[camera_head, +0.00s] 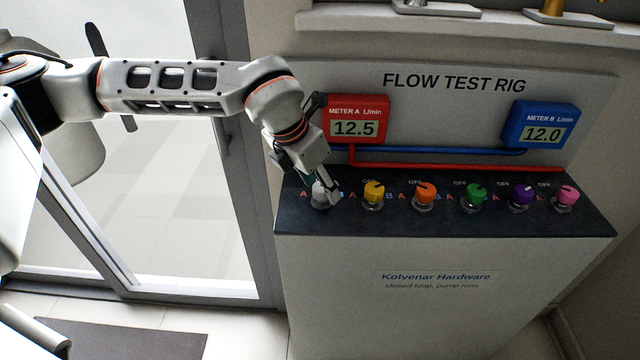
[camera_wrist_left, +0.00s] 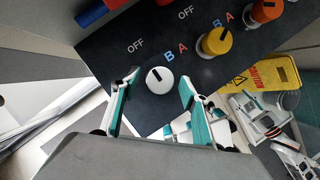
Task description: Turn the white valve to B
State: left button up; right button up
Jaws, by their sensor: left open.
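The white valve (camera_wrist_left: 159,81) is a round knob with a dark pointer line that lies toward its OFF label (camera_wrist_left: 136,46) in the left wrist view. Its blue B label (camera_wrist_left: 169,56) is on the side of the yellow knob. My left gripper (camera_wrist_left: 160,80) is open, with one finger on each side of the white valve; I cannot tell whether either finger touches it. In the head view, the left gripper (camera_head: 324,194) reaches down over the white valve (camera_head: 319,201) and partly hides it.
Right of the white valve stand yellow (camera_head: 374,192), orange (camera_head: 425,193), green (camera_head: 475,193), purple (camera_head: 521,193) and pink (camera_head: 566,195) knobs on a dark panel (camera_head: 450,222). Behind are red meter A (camera_head: 357,120), reading 12.5, and blue meter B (camera_head: 543,124), reading 12.0.

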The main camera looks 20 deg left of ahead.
pick_arm(q)
jog(key=shift+f, duration=0.1)
jog(key=c, duration=1.1)
